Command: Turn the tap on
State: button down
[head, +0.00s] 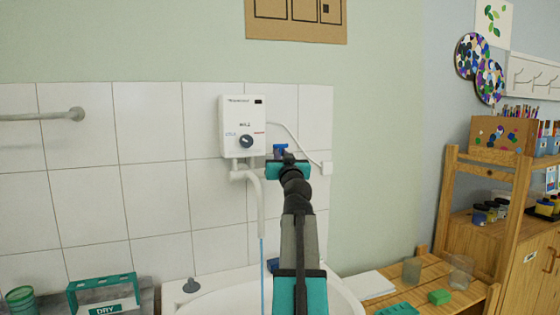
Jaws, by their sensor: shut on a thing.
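A white water heater (242,112) with a dark round dial is fixed to the tiled wall. A white pipe runs from its underside into a curved spout (257,200). A thin blue stream of water (262,258) runs down from the spout into the white basin (222,303). My teal and black gripper (282,157) reaches up to the right of the spout, just below and right of the heater. It is shut at a small blue piece (280,150), which looks like the tap's handle. My gripper hides most of the grip and part of the basin.
A wooden slatted table (462,294) with clear cups and a green sponge (439,297) stands right of the basin. A wooden shelf (497,164) stands at far right. A grey rail (45,116) crosses the left wall.

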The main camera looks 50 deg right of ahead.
jog(key=shift+s+f+t+h+b, duration=0.25)
jog(key=shift+s+t+h+b, duration=0.1)
jog(key=shift+b, duration=2.4)
jog(key=shift+r+b, duration=0.1)
jog(key=shift+b, duration=0.3)
jog(key=shift+a, duration=0.1)
jog(key=c, duration=1.8)
grip_release()
jog(key=shift+s, duration=0.15)
jog(key=shift+c, duration=0.2)
jog(key=shift+a, duration=0.1)
jog(key=shift+v, duration=6.75)
